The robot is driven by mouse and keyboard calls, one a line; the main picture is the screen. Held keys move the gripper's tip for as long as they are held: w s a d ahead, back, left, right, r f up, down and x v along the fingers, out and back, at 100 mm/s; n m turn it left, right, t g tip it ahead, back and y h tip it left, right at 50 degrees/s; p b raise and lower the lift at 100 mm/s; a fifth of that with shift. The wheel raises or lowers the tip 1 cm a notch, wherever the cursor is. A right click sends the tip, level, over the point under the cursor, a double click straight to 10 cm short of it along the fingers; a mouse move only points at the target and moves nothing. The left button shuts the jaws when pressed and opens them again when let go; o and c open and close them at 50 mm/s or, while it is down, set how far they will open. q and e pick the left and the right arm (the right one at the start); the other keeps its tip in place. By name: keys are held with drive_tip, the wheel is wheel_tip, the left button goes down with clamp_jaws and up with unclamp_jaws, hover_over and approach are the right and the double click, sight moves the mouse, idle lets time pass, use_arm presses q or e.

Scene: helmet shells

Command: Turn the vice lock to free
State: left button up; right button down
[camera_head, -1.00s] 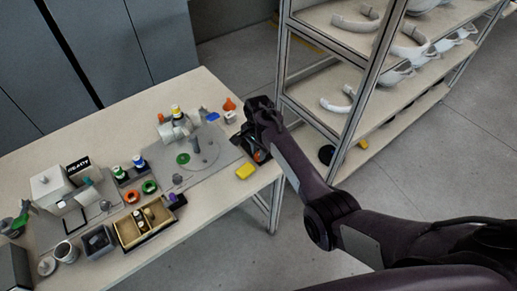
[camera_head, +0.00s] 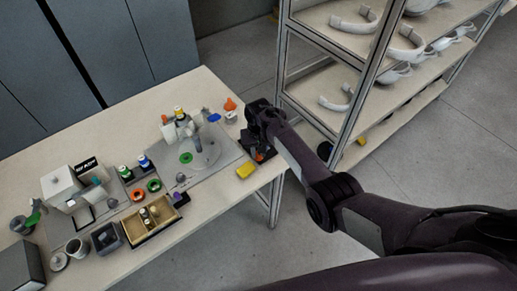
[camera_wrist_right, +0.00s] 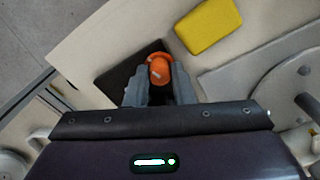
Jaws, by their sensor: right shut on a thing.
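An orange knob-like part (camera_wrist_right: 160,70) with a pale mark on it stands on a dark square base (camera_wrist_right: 122,72) in the right wrist view. I take this to be the vice lock, though its full shape is hidden. My right gripper (camera_wrist_right: 161,80) has its two grey fingers on both sides of the orange part, shut on it. In the head view the right gripper (camera_head: 258,146) is at the table's right end, with the orange part (camera_head: 260,157) just showing below it. Most of the dark base is hidden there. My left gripper is not in view.
A yellow block (camera_head: 246,171) lies close beside the dark base. A grey plate (camera_head: 222,160) with a round disc and post is to the left. An orange piece (camera_head: 230,104) and a white block (camera_head: 231,117) sit behind. A shelf rack (camera_head: 351,125) stands to the right.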

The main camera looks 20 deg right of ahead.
drive_tip(key=n, duration=0.5)
drive_tip(key=shift+r+p, duration=0.1)
drive_tip(key=shift+p, duration=0.25)
drive_tip(key=shift+w, duration=0.1)
idle(0.3)
drive_tip(key=c, duration=1.2)
unclamp_jaws()
drive_tip(key=shift+c, duration=0.2)
wheel_tip(320, 180, up, 8)
drive_tip(key=shift+f, duration=0.15)
